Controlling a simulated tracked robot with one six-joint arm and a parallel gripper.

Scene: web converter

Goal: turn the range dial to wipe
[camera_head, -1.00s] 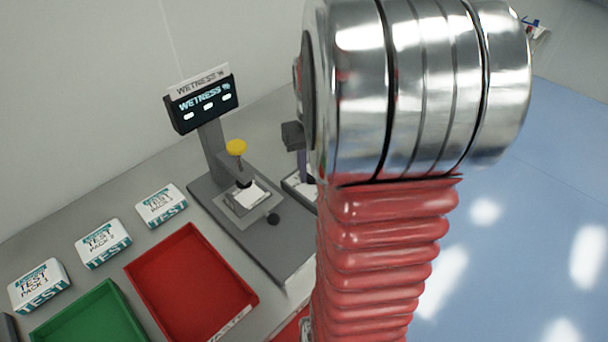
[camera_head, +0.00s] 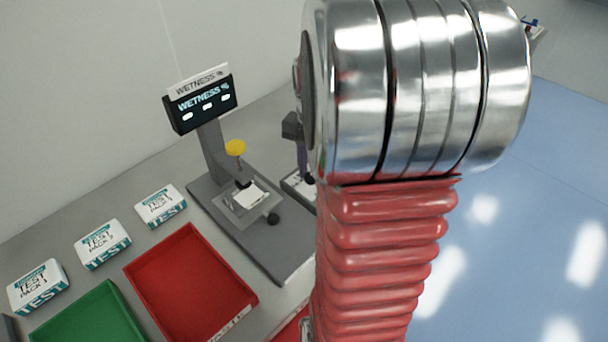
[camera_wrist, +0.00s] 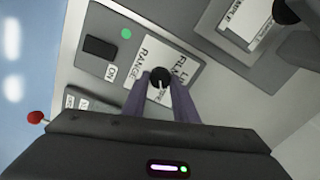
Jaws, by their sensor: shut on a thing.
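The range dial (camera_wrist: 160,78) is a round black knob with a pale pointer line, on a white plate (camera_wrist: 147,52) lettered RANGE and FILM in the wrist view. The pointer is aimed toward the lower part of the plate, where small lettering is partly covered. My gripper (camera_wrist: 160,88) has its two purple fingers closed on either side of the dial. The fingers hide part of the plate. In the head view my arm covers the dial and the gripper's grip on it.
A wetness meter (camera_head: 203,103) with a dark display stands on the bench. A red tray (camera_head: 190,280), a green tray (camera_head: 90,320) and white test packs (camera_head: 103,245) are to its left. By the dial are a black switch (camera_wrist: 100,47) and a green light (camera_wrist: 126,34).

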